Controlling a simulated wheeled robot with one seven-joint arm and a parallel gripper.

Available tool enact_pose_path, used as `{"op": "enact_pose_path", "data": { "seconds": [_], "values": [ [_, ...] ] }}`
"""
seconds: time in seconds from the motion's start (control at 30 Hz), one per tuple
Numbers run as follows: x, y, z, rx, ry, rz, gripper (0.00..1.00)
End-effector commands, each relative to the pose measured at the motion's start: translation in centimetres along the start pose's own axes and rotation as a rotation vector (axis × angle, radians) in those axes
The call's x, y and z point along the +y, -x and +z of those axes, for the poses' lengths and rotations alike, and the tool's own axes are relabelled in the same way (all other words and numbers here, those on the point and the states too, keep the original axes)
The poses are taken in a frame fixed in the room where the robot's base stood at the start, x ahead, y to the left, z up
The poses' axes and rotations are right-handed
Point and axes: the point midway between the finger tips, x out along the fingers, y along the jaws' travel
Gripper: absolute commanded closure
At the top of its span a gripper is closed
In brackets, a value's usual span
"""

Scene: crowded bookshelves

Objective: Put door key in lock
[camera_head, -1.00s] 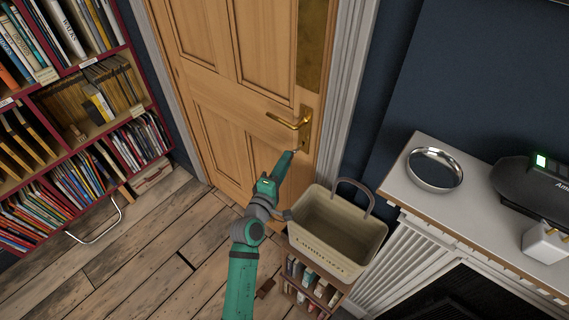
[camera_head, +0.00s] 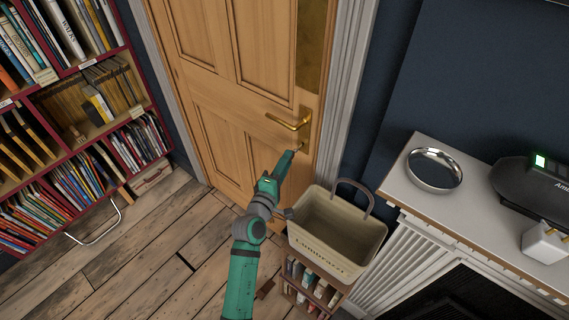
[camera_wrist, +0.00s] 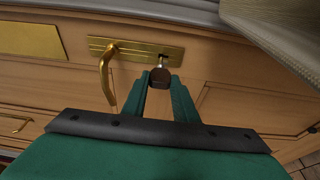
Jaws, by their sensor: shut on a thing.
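The wooden door (camera_head: 228,95) has a brass lever handle (camera_head: 285,122) on a brass lock plate (camera_head: 307,118). The plate also shows in the wrist view (camera_wrist: 135,48), with the handle (camera_wrist: 104,75) left of the keyhole. My gripper (camera_wrist: 160,82) is shut on the door key (camera_wrist: 160,76), whose dark head is between the fingertips. The key's thin shaft points at the keyhole. Its tip is at or very near the hole; I cannot tell whether it is inside. In the head view my gripper (camera_head: 291,153) is just below the handle, close to the door.
A beige basket (camera_head: 335,240) stands right of my gripper on a small book rack (camera_head: 308,286). A white mantel (camera_head: 395,185) holding a round metal dish (camera_head: 435,168) is further right. A red bookcase (camera_head: 75,72) stands left. The wooden floor (camera_head: 140,255) is mostly clear.

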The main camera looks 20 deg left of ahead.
Motion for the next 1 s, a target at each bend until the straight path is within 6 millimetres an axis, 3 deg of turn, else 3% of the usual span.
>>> {"op": "enact_pose_path", "data": {
  "seconds": [1.0],
  "values": [
    [0.0,-2.1,0.7,-0.001,-0.001,0.000,0.96]
  ]
}}
